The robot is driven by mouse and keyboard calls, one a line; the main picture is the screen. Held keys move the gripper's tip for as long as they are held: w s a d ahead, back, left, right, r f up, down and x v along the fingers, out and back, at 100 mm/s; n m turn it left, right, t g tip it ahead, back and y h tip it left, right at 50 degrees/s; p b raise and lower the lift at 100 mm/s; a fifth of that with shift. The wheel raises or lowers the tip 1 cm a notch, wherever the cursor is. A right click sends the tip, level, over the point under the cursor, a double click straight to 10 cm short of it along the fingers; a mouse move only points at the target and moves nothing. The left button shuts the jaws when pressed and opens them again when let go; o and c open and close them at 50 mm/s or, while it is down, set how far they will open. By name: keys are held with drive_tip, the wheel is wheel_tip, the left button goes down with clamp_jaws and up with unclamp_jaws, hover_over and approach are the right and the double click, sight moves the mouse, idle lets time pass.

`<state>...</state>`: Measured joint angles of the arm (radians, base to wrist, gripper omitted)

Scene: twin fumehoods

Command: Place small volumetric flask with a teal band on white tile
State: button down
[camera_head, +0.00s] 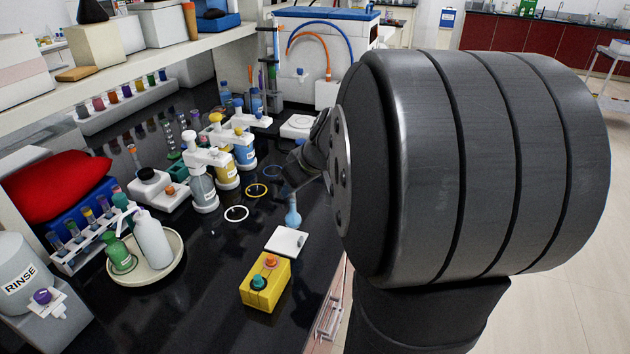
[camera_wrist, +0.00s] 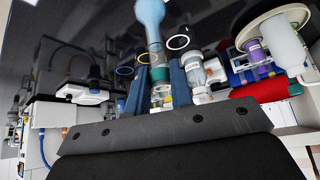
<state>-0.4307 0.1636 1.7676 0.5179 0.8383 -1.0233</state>
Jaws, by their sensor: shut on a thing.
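The small volumetric flask (camera_head: 293,215) has a light blue bulb and hangs upright below my gripper (camera_head: 303,172). In the wrist view the flask's bulb (camera_wrist: 150,12) is at the top edge, and its neck runs down between the two fingers of my gripper (camera_wrist: 159,68), which is shut on it. A teal patch shows between the fingers, partly hidden by them. The white tile (camera_head: 286,241) lies on the black bench just in front of the flask in the head view. The bulb's bottom appears near the tile's far edge; I cannot tell its height.
A yellow block (camera_head: 265,284) with teal and orange knobs stands in front of the tile. Coloured rings, including a white ring (camera_head: 236,213), lie to the left. A round tray (camera_head: 146,267) holds two bottles at left. Bench left of the tile is clear.

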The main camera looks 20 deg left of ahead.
sight(288, 199)
drive_tip(key=a+f, duration=0.1)
drive_tip(key=a, duration=0.1)
drive_tip(key=shift+a+f, duration=0.35)
drive_tip(key=shift+f, duration=2.05)
drive_tip(key=c, duration=1.3)
unclamp_jaws()
drive_tip(key=shift+s+d+r, duration=0.1)
drive_tip(key=shift+d+r, duration=0.1)
drive_tip(key=shift+r, duration=0.2)
drive_tip(key=v, duration=1.1)
drive_tip(key=shift+d+r, duration=0.1)
